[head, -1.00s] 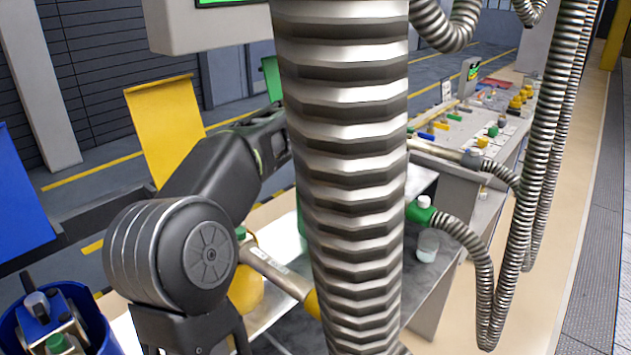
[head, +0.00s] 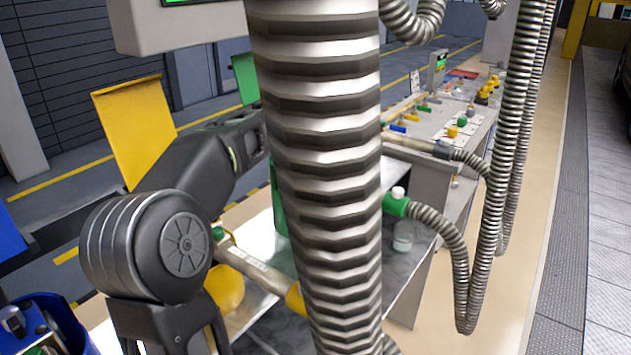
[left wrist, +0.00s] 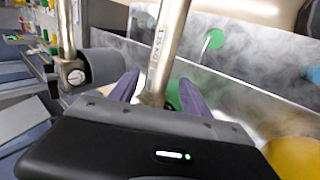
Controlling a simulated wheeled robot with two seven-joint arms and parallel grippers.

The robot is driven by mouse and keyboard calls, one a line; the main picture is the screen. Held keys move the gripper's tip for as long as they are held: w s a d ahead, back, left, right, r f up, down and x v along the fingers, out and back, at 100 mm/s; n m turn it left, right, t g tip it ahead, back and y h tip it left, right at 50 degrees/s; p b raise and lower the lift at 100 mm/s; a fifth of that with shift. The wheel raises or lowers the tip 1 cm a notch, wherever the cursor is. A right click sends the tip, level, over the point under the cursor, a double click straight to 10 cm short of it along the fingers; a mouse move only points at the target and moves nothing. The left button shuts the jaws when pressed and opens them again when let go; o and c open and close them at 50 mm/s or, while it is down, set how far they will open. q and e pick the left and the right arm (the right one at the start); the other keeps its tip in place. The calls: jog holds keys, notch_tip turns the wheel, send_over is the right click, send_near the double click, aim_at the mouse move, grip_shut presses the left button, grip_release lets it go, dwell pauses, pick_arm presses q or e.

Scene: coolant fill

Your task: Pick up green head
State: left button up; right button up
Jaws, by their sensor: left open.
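The green head (head: 397,204) is a green collar with a white cap, on the end of a ribbed metal hose at centre right in the head view. My right gripper is not in view.
A large ribbed hose (head: 318,160) hangs close in front. A yellow-collared head (head: 295,300) lies left of it, and a grey-collared head (head: 441,150) lies behind the green one. A clear jar (head: 403,236) stands below the green head. More hoses (head: 505,140) hang at right.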

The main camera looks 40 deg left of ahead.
pick_arm(q)
jog(key=shift+f, duration=0.1)
jog(key=p+x, duration=0.1)
jog(key=x, duration=0.4)
jog(key=shift+w+d, duration=0.2)
jog(key=shift+w, duration=0.05)
jog(key=shift+c, duration=0.4)
grip_shut()
dwell(1.0)
jog(key=shift+r, duration=0.3)
